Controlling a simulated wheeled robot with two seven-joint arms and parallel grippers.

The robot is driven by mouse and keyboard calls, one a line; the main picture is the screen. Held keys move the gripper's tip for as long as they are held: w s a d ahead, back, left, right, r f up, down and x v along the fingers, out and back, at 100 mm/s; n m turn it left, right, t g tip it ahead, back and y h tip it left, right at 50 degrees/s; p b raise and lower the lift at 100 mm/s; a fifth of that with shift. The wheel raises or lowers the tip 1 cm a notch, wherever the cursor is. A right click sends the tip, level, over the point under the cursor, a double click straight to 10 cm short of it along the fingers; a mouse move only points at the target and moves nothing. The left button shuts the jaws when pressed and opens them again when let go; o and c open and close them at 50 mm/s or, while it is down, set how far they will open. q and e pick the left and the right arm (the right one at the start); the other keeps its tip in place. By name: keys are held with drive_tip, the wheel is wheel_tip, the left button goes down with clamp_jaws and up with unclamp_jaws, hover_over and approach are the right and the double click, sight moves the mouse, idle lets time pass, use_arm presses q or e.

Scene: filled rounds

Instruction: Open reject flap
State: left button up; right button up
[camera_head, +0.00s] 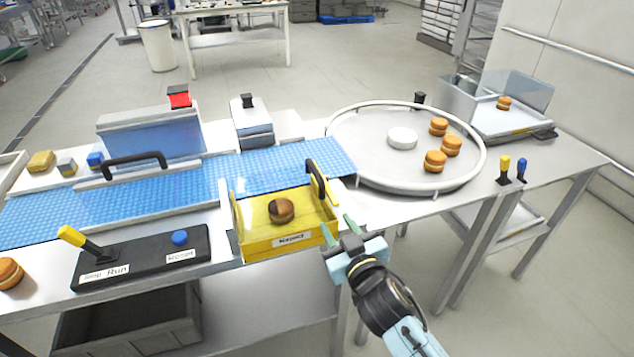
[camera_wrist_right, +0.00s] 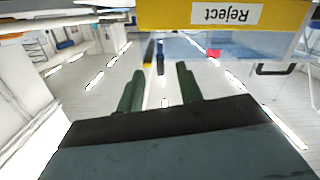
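The yellow reject box (camera_head: 253,241) with a "Reject" label stands at the front edge of the table, beside the blue belt. A dark brown round (camera_head: 281,210) lies in it. A black handle on a yellow edge (camera_head: 317,183) stands up at its right end; I cannot tell for sure how far the flap is open. My right gripper (camera_head: 340,232) is open and empty, just right of the box's front corner and apart from the handle. The right wrist view shows its spread green fingers (camera_wrist_right: 157,88) below the upside-down Reject label (camera_wrist_right: 226,15). My left gripper is not in view.
A round turntable (camera_head: 357,174) with several orange rounds and a white disc is at the right. A control panel (camera_head: 140,258) with a yellow lever and blue button lies left of the box. Yellow and blue levers (camera_head: 513,170) stand at the far right. Floor shows below my right gripper.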

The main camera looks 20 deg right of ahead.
sight(321, 182)
drive_tip(key=shift+t, duration=0.5)
drive_tip(key=w+r, duration=0.1)
drive_tip(key=w, duration=0.3)
drive_tip(key=w+r, duration=0.1)
drive_tip(key=w, duration=0.4)
drive_tip(key=w+r, duration=0.1)
drive_tip(key=w, duration=0.3)
drive_tip(key=shift+w+a+r, duration=0.2)
drive_tip(key=shift+a+r, duration=0.1)
drive_tip(key=shift+r, duration=0.1)
drive_tip(key=shift+c, duration=0.2)
clamp_jaws()
